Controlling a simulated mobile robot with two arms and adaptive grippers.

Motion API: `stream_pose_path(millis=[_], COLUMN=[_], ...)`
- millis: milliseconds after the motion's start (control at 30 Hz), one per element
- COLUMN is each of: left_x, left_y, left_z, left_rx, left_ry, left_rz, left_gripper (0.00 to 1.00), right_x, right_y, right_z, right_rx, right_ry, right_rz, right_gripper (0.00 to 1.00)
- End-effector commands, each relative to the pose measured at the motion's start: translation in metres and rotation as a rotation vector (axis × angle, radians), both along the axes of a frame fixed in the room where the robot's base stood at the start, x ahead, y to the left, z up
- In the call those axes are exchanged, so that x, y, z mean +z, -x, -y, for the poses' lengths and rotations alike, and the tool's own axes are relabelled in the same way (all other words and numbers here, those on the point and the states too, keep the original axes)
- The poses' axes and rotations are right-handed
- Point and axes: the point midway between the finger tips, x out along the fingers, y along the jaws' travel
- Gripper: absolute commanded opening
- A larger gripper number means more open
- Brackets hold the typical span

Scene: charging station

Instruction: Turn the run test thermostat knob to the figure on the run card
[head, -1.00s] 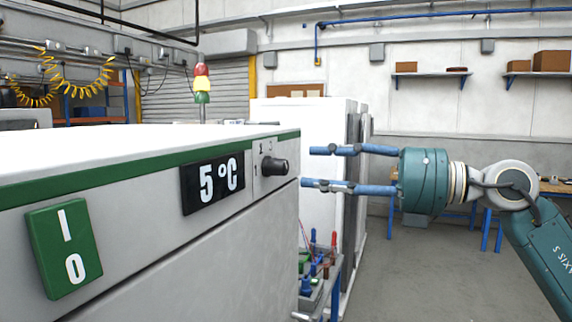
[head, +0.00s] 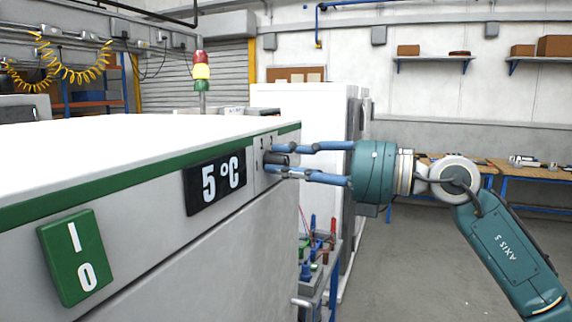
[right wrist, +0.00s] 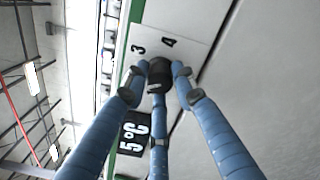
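The black thermostat knob (head: 277,160) sits on a pale dial plate at the right end of the white cabinet's front (head: 120,205). My right gripper (head: 272,159) has its blue fingers around the knob, tips close against its sides. In the right wrist view, the three fingers surround the knob (right wrist: 160,74), with dial figures 3 and 4 beside it. The knob's pointer is hidden. The display (head: 215,184) reads 5 °C; it also shows in the right wrist view (right wrist: 133,134). No run card can be made out. My left gripper is out of view.
A green I/O switch (head: 74,256) is on the cabinet front at left. A small bench with coloured leads (head: 318,262) stands beyond the cabinet's right end, near a tall white cabinet (head: 300,115). The floor at right is open, with workbenches (head: 530,172) behind.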

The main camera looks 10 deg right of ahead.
Motion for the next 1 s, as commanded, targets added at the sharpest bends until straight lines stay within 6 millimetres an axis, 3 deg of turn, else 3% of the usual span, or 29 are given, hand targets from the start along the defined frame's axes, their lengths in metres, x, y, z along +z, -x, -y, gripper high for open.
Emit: stream_pose_path(millis=[667, 1000], left_x=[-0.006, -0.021], left_y=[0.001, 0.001], left_z=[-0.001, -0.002], left_rx=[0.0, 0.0], left_ry=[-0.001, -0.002], left_rz=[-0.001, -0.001], left_gripper=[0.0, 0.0], right_x=[-0.008, -0.011], right_y=[0.001, 0.0], right_z=[-0.003, -0.003], right_rx=[0.007, 0.008], right_ry=[0.05, 0.178], right_rz=[0.048, 0.237], right_gripper=[0.0, 0.0])
